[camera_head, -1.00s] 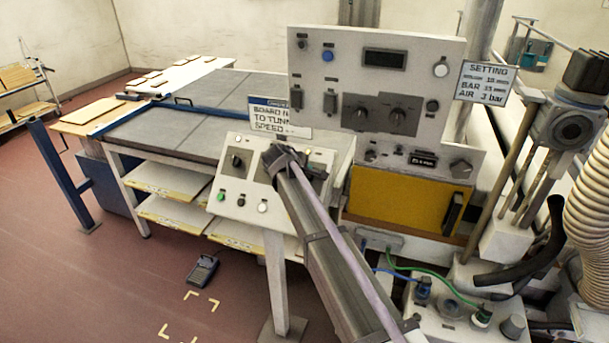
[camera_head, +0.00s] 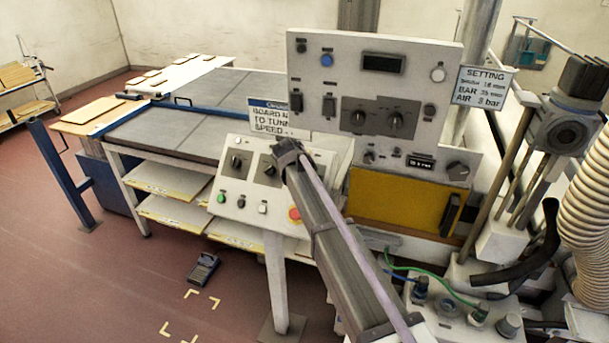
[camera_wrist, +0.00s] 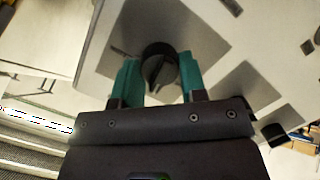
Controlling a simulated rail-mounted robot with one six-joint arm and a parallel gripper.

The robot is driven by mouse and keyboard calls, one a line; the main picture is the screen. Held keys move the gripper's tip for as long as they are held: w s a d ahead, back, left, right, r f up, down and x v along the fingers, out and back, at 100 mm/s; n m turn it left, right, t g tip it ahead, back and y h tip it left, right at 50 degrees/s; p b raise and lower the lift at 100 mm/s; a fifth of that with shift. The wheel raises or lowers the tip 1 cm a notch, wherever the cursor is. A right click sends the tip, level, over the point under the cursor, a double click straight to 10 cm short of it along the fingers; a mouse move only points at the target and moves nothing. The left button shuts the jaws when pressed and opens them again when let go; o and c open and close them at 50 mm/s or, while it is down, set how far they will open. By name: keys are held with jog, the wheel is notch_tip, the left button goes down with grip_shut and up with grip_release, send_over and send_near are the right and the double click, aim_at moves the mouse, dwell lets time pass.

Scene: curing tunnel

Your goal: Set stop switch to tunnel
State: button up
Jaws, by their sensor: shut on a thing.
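The sloping control console (camera_head: 232,190) stands in front of the grey-topped table. It carries a left rotary switch (camera_head: 236,161) and a second rotary switch (camera_head: 269,170) on grey plates. My gripper (camera_wrist: 159,78) has green fingers on either side of a dark round knob (camera_wrist: 156,58) on a grey plate. The fingers are shut on this knob, and a ridge runs across its face. In the head view my arm hides the fingers and the gripped knob. Its label cannot be read, so I cannot tell which switch it is.
A green button (camera_head: 221,198), a white button (camera_head: 262,208) and a red button (camera_head: 295,213) sit low on the console. The tall cabinet (camera_head: 450,90) with more knobs stands behind to the right. Hoses and a pump lie at the right.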

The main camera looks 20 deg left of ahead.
jog(key=m+y, duration=0.1)
jog(key=m, duration=0.5)
jog(key=shift+d, duration=0.2)
dwell(0.4)
jog(key=o, duration=0.9)
jog(key=p+v, duration=0.9)
jog(key=v, duration=0.1)
jog(key=shift+s+d+r, duration=0.1)
jog(key=shift+r, duration=0.3)
